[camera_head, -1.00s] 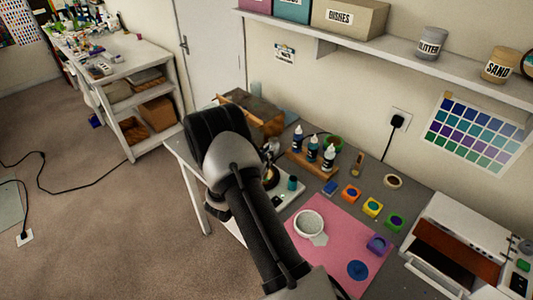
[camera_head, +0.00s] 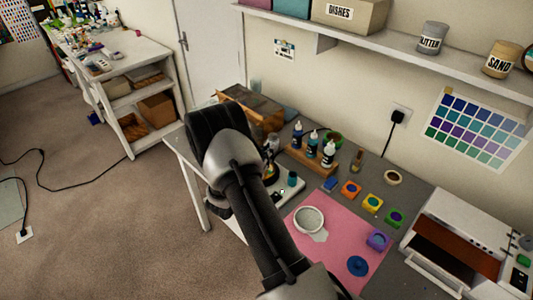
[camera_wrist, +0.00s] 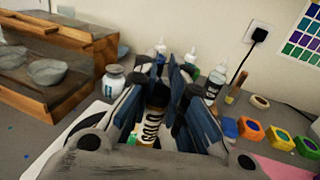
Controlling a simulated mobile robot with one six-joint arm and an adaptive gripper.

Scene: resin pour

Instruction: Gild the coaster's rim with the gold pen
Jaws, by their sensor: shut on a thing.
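In the head view, my arm hides most of the gripper. A round blue disc (camera_head: 358,266), probably the coaster, lies flat at the near right of the pink mat (camera_head: 326,252). My gripper is well apart from it, over the table's left part. Its rim is too small to judge.
A white cup (camera_head: 309,219) stands on the mat beside a pale patch. Behind are dropper bottles (camera_head: 328,154) in a wooden rack and several coloured pots (camera_head: 372,203). A wooden-framed case (camera_wrist: 75,75) stands left, a white machine (camera_head: 462,245) right. A shelf (camera_head: 400,62) overhangs the back.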

